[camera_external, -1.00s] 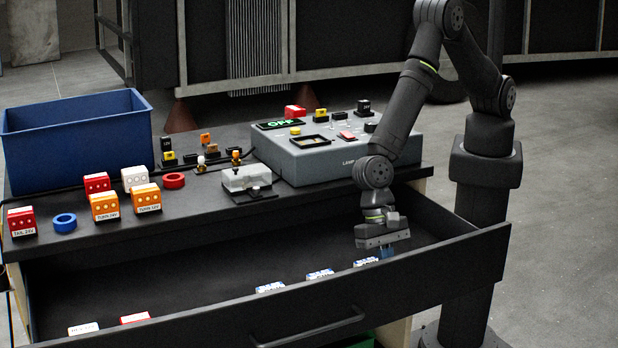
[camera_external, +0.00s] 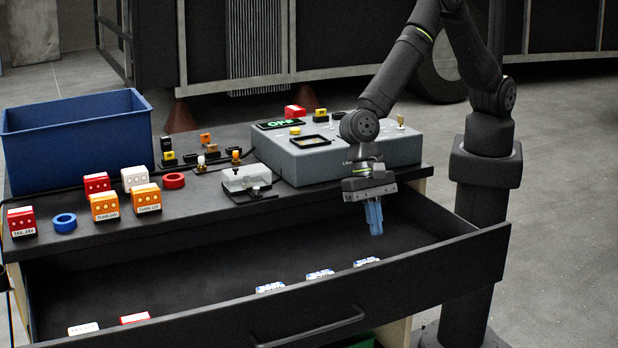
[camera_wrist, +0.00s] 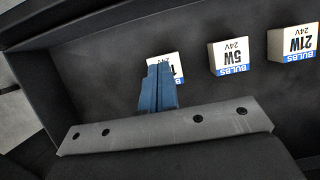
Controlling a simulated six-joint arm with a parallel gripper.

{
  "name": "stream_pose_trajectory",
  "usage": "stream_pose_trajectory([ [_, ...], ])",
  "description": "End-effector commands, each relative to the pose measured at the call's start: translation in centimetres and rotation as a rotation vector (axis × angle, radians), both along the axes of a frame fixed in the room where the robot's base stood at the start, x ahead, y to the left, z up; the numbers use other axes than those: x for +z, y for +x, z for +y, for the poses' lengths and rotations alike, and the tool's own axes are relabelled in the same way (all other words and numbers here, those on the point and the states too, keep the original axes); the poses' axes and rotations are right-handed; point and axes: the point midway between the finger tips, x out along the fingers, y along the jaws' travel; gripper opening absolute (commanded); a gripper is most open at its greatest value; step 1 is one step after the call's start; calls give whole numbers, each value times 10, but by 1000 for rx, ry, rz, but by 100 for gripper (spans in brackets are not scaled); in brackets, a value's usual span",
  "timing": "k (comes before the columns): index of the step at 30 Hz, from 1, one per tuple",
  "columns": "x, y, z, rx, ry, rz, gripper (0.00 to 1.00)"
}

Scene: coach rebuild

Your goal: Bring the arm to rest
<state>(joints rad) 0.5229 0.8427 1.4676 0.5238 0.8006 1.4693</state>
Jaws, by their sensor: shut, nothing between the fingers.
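My gripper (camera_external: 375,217) hangs above the right part of the open drawer, its blue fingers pointing down, shut and empty. In the wrist view the closed fingers (camera_wrist: 158,88) overlap a white and blue bulb box (camera_wrist: 179,66) and hide part of its label. The drawer (camera_external: 190,265) is pulled out at the front of the bench. Its bulb boxes lie below and in front of my gripper, apart from it in the external view.
More bulb boxes, marked 5W (camera_wrist: 231,56) and 21W (camera_wrist: 293,43), lie in the drawer. The grey lamp tester (camera_external: 335,160) stands on the bench just behind my gripper. A blue bin (camera_external: 75,145) and several lamp blocks are at the left. The drawer's front wall (camera_external: 420,270) is near.

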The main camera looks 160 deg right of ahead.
Motion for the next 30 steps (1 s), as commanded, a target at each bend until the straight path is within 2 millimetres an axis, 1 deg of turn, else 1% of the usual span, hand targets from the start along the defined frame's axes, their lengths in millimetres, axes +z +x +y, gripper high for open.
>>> stream_pose_trajectory([
  [1, 11, -2, -4, -3, -2, -4, 0],
  [2, 7, -3, -2, -1, 1, 1, 0],
  [3, -5, 0, 2, 1, 3, 4, 0],
  [6, -24, 6, 7, 1, 2, 5, 0],
  [17, -89, 25, 26, 1, 1, 3, 0],
  [18, -84, 33, 33, 5, -1, -1, 0],
  [21, -84, 48, 47, 3, -1, -2, 0],
  [23, -84, 53, 53, 2, -1, -1, 0],
  [24, -84, 43, 42, -5, -1, 1, 0],
  [30, -84, 14, 12, -5, -1, 1, 0],
])
